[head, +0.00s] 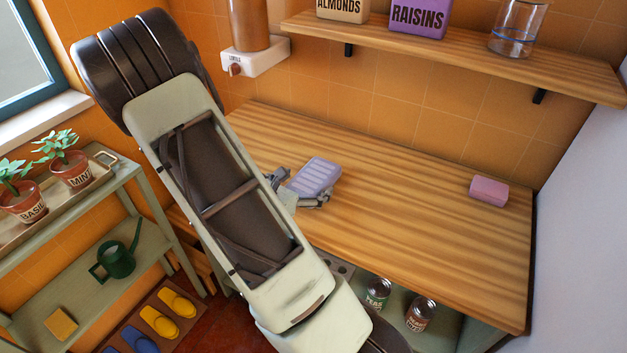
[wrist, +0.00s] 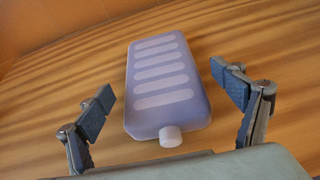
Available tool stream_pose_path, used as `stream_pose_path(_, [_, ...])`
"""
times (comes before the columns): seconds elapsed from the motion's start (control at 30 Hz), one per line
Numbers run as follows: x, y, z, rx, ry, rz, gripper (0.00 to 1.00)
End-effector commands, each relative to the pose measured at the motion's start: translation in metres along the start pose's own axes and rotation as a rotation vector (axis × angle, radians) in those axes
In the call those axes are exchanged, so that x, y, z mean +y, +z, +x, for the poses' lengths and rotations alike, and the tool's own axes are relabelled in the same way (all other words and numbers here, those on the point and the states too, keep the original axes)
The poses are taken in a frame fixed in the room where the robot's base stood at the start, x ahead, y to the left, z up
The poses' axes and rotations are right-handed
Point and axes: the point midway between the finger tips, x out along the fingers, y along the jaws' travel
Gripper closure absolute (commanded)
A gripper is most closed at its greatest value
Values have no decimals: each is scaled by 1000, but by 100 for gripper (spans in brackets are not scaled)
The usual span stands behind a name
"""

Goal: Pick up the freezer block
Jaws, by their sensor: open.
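The freezer block (head: 317,176) is a flat lavender slab with rounded pale ridges, lying on the wooden counter (head: 420,220). In the wrist view the freezer block (wrist: 168,85) lies ahead, with its round white cap toward me. My gripper (wrist: 166,92) is open, with one blue-padded finger left of the block and the other right of it. Gaps show between the fingers and the block's sides. In the head view my gripper (head: 298,190) is partly hidden behind my arm, close to the block.
A pink block (head: 488,190) lies at the counter's right. A shelf (head: 450,45) above holds almonds, raisins (head: 418,18) and a glass jar (head: 516,30). Cans (head: 420,312) stand below the counter's front edge. A plant rack (head: 120,225) stands left. The counter between block and pink block is clear.

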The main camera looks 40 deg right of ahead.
Motion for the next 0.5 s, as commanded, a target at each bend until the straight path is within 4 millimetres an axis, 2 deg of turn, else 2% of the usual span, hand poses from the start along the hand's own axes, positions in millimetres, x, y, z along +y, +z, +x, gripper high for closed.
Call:
stream_pose_path(0.2, [-1,2,32,0,-3,1,13])
stream_pose_path(0.5, [0,2,38,0,-1,1,13])
